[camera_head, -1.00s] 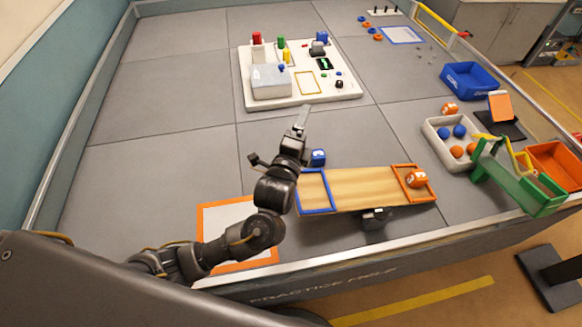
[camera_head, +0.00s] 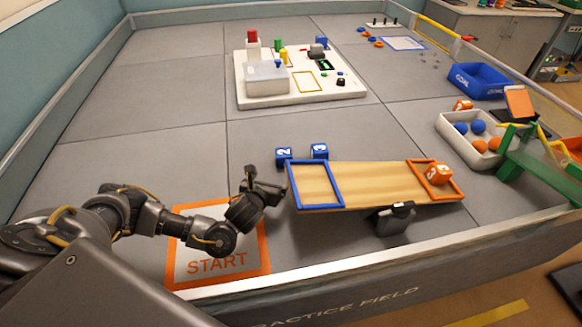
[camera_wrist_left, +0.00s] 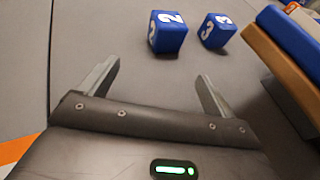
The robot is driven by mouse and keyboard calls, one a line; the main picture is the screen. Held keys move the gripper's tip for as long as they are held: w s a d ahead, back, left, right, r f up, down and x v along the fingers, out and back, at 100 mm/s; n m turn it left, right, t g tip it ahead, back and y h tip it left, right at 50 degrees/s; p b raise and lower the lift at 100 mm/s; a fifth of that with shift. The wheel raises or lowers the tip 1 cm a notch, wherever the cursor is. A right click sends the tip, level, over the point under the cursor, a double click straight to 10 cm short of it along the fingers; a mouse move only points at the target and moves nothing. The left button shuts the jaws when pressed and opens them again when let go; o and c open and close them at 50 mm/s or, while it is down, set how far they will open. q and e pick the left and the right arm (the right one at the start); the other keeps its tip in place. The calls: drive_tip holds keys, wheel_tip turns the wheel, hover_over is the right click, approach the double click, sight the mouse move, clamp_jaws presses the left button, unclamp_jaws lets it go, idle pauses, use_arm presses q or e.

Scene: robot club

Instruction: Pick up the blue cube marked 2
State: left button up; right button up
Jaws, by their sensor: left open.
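The blue cube marked 2 (camera_head: 283,155) sits on the grey field floor, just beyond the blue-framed end of the wooden plank. It also shows in the left wrist view (camera_wrist_left: 167,33), ahead of the fingers. A second blue cube, marked 3 (camera_head: 319,151), stands to its right with a small gap; it also shows in the left wrist view (camera_wrist_left: 217,31). My left gripper (camera_head: 267,180) is open and empty, nearer to me than the cubes. In the left wrist view its fingers (camera_wrist_left: 158,82) are spread apart, short of both cubes. My right gripper is not in view.
A START mat (camera_head: 216,265) lies below my arm. A white board (camera_head: 300,92) stands at the back. The floor left of the cubes is clear.

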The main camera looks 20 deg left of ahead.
sight(281, 158)
use_arm(q)
drive_tip(key=shift+d+f, duration=0.1)
drive_tip(key=shift+d, duration=0.1)
drive_tip(key=shift+w, duration=0.1)
drive_tip(key=w, duration=0.2)
drive_tip(key=w+a, duration=0.1)
drive_tip(key=w, duration=0.2)
drive_tip(key=w+b, duration=0.1)
drive_tip(key=w, duration=0.1)
drive_tip(key=shift+w+a, duration=0.15)
drive_tip(key=shift+w, duration=0.15)
drive_tip(key=shift+w+a, duration=0.15)
drive_tip(key=shift+w, duration=0.9)
drive_tip(key=x, duration=0.3)
drive_tip(key=shift+w+r, duration=0.2)
drive_tip(key=shift+w, duration=0.3)
drive_tip(key=shift+w+a+f, duration=0.1)
drive_tip(key=shift+w, duration=0.25)
drive_tip(key=shift+w+f, duration=0.1)
drive_tip(key=shift+w, duration=0.05)
drive_tip(key=c, duration=1.1)
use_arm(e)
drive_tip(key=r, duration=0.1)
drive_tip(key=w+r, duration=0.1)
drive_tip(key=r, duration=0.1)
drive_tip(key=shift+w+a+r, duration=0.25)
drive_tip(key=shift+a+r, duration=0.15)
